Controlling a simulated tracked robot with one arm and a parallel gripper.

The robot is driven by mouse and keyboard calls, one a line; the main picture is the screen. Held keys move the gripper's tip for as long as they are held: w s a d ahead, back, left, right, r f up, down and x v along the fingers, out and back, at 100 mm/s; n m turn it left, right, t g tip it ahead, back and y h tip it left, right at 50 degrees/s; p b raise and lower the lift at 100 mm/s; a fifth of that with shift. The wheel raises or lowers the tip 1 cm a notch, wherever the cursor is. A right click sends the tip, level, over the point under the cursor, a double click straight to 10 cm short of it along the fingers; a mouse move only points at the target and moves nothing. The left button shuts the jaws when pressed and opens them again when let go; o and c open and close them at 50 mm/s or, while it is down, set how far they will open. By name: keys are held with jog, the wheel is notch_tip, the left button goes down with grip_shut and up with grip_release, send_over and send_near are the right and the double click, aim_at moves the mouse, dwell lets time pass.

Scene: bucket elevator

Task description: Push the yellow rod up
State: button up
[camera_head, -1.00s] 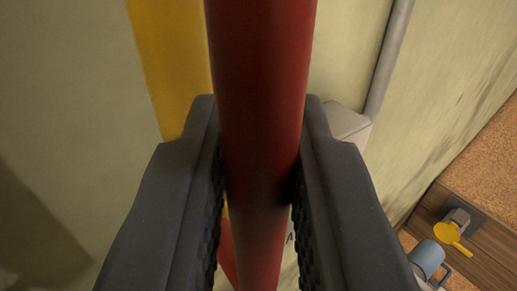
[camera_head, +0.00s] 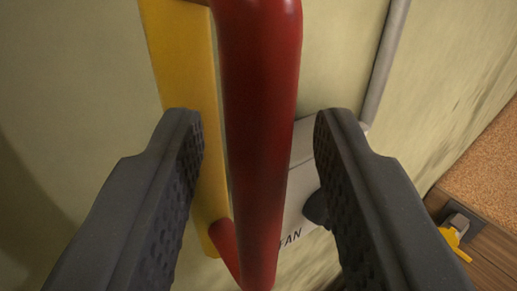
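No yellow rod is clearly recognizable. A small yellow piece (camera_head: 453,241), only partly visible, sits at a grey fitting on a wooden panel at the lower right. A red bar handle (camera_head: 262,130) stands in front of a flat yellow plate (camera_head: 185,70); the bar bends toward the plate at top and bottom. My gripper (camera_head: 260,116) is open, with one dark finger on each side of the red bar and a visible gap to each finger.
A grey box with a black knob (camera_head: 316,208) and partly hidden lettering ending in "AN" is on the pale wall behind. A grey pipe (camera_head: 386,65) rises from it. The wooden panel (camera_head: 488,262) and a cork-like surface (camera_head: 492,155) lie at right.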

jog(key=s+b, duration=0.3)
jog(key=s, duration=0.9)
jog(key=shift+s+d, duration=0.2)
jog(key=shift+s, duration=0.1)
jog(key=s+r+g+b, duration=0.1)
jog(key=s+b, duration=0.3)
jog(key=s, duration=0.4)
jog(key=s+r+b, duration=0.4)
jog(key=s, duration=0.4)
jog(key=s+r+g+b, duration=0.1)
jog(key=s+b, duration=0.3)
jog(key=s, duration=0.5)
jog(key=shift+a+r+m+g+h, duration=0.3)
jog(key=shift+a+r, duration=0.05)
jog(key=shift+r, duration=0.35)
jog(key=shift+s, duration=0.1)
